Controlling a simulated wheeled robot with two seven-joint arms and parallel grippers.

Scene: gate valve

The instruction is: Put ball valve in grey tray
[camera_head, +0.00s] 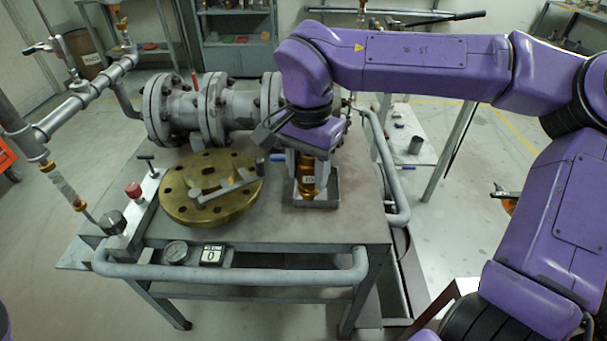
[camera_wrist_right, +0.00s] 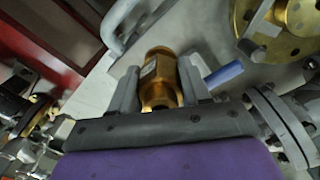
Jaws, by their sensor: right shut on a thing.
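The brass ball valve (camera_head: 307,180) is between the fingers of my right gripper (camera_head: 305,168), which points down and is shut on it. The valve is upright. The grey tray (camera_head: 319,202) is on the table, right of the brass flange. The valve's lower end shows within the tray's outline; I cannot tell whether it touches the tray floor. In the right wrist view the brass body (camera_wrist_right: 160,78) sits between the two grey fingers, with a blue bar (camera_wrist_right: 225,74) beside it that looks like its lever. My left gripper is not in view.
A round brass flange (camera_head: 215,205) with a grey wrench-like piece on it lies left of the tray. Large grey flanged pipework (camera_head: 205,108) stands behind. A gauge (camera_head: 175,252) and a small counter box (camera_head: 212,255) are at the front edge. A grey rail (camera_head: 230,275) borders the table.

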